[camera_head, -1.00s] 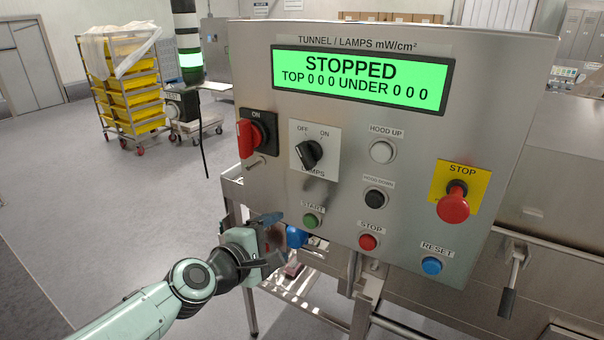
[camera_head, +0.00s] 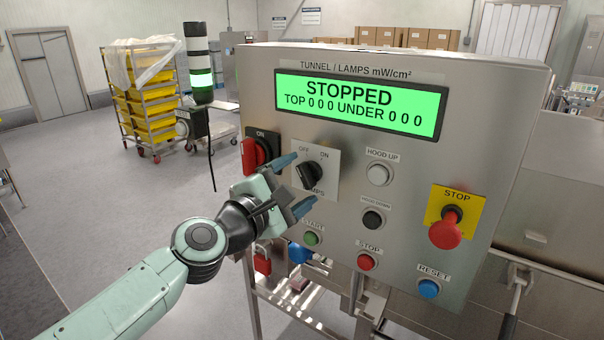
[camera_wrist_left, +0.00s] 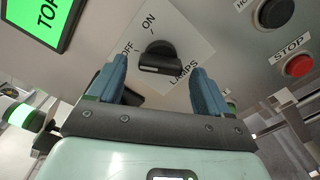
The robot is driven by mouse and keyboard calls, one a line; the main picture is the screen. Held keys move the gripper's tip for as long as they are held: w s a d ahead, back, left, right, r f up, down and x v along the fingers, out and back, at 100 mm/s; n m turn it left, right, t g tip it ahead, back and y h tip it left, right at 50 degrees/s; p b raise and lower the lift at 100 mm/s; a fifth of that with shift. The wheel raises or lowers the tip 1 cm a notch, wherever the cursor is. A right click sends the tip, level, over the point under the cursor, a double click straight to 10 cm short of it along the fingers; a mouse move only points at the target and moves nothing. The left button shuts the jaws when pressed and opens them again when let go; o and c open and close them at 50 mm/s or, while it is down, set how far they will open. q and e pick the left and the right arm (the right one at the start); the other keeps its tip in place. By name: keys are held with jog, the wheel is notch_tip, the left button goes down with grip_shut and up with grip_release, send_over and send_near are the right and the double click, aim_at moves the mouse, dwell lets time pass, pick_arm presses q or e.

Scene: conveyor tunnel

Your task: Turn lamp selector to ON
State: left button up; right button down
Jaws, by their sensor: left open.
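The lamp selector (camera_head: 310,174) is a black knob on a white plate marked OFF, ON and LAMPS, on the steel control panel (camera_head: 400,165). Its pointer leans toward OFF. In the left wrist view the knob (camera_wrist_left: 160,58) lies ahead of and between the two blue fingertips. My left gripper (camera_head: 297,183) is open and empty, in front of the lamp plate, one finger above and one below; it also shows in the left wrist view (camera_wrist_left: 164,85). I cannot tell any contact with the knob. My right gripper is not in view.
A red main switch (camera_head: 254,153) is close left of the lamp plate. The green START button (camera_head: 311,238) is just below my gripper. The red STOP mushroom (camera_head: 445,230) is at the right. The display (camera_head: 360,103) reads STOPPED.

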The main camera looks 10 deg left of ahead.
pick_arm(q)
jog(key=shift+x, duration=1.25)
jog(key=c, duration=1)
jog(key=shift+m, duration=0.3)
jog(key=shift+o, duration=0.2)
jog(key=m, duration=1.1)
jog(key=shift+r+b, duration=0.2)
jog(key=shift+b, duration=0.2)
jog(key=shift+m, duration=0.3)
